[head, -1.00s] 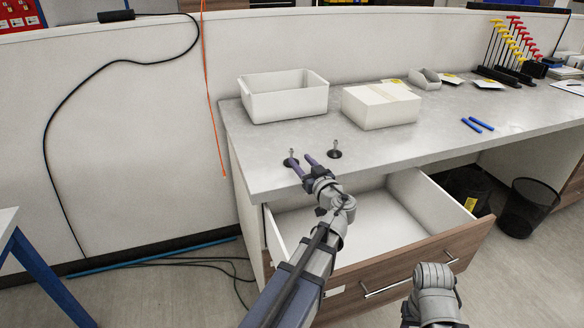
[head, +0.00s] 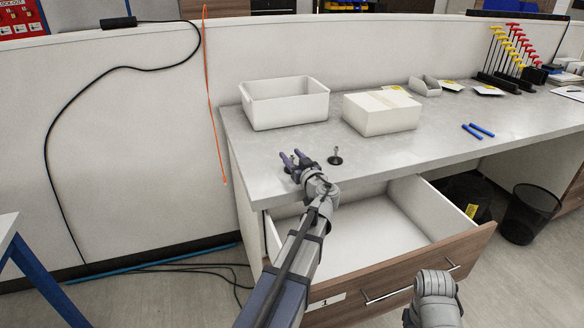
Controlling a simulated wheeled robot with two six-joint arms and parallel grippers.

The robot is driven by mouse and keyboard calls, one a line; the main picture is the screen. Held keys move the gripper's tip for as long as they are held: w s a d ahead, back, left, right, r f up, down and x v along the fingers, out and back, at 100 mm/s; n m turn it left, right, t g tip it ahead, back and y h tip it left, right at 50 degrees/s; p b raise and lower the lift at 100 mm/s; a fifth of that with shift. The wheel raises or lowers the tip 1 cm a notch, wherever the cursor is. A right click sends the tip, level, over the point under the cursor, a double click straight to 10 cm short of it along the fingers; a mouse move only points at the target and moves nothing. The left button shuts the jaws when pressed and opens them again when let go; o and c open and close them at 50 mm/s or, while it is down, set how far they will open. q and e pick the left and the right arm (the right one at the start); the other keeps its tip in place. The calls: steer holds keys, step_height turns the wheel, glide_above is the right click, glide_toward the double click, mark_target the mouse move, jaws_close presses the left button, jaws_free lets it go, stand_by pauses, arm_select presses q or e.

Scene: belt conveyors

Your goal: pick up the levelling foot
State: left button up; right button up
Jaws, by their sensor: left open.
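Two levelling feet, each with a dark round base and an upright stud, are on the grey worktop near its front left edge. The right-hand levelling foot (head: 335,157) stands upright in plain view, apart from the gripper. The other one is mostly hidden behind my left gripper (head: 292,155), with only a bit of its dark base showing. My left gripper is open over that hidden foot, its two fingers pointing up and away in the picture. I cannot tell whether it touches the foot. Of my right arm only a grey link shows at the bottom; its gripper is out of view.
A white open bin (head: 284,122) and a closed white box (head: 381,130) stand behind the feet. Blue pens (head: 477,130) lie at right. An open drawer (head: 480,235) sticks out below the worktop, under my left arm. A black waste bin (head: 530,213) stands at right.

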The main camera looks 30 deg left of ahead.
arm_select(q)
steer(key=shift+c, duration=0.2)
jaws_close()
stand_by(0.4)
